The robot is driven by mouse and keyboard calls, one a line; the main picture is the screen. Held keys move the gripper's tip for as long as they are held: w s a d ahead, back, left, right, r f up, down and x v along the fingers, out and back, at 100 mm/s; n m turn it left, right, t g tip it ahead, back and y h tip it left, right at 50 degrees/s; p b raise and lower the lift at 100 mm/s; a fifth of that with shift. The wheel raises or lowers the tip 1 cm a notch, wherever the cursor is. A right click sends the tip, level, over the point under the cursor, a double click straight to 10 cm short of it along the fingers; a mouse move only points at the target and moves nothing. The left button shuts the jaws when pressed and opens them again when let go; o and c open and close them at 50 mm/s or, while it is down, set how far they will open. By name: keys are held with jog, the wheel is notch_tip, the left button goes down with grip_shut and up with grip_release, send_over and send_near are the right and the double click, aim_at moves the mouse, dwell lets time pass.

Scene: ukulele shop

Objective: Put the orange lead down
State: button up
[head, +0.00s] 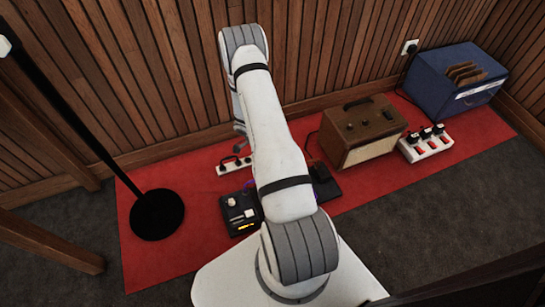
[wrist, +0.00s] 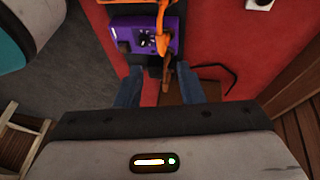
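The orange lead (wrist: 162,22) shows in the wrist view. It runs down from the top edge, across the front of a purple pedal (wrist: 143,37), and its lower end comes down toward the space between my fingers. My gripper (wrist: 160,72) shows two bluish fingers standing apart, with a clear gap on both sides of the lead's dark end. I see no finger touching the lead. In the head view my arm hides the gripper and most of the lead.
The dark pedalboard (head: 237,228) lies on a red mat (head: 150,262). A black stand base (head: 157,215) is at left. The mat's front left is clear.

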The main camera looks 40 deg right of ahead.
jog(key=a+r+n+t, duration=0.1)
jog(key=a+r+n, duration=0.35)
jog(key=r, duration=0.95)
jog(key=a+r+n+t, duration=0.1)
jog(key=a+r+n, duration=0.35)
jog(key=r, duration=1.05)
jog(key=s+a+r+n+t+y, duration=0.2)
jog(key=s+a+r+n+y, duration=0.2)
jog(key=s+a+r+n, duration=0.7)
jog(key=s+a+r, duration=0.3)
jog(key=s+r, duration=0.1)
jog(key=s, duration=0.1)
jog(key=shift+s+r, duration=0.15)
jog(key=shift+r, duration=0.15)
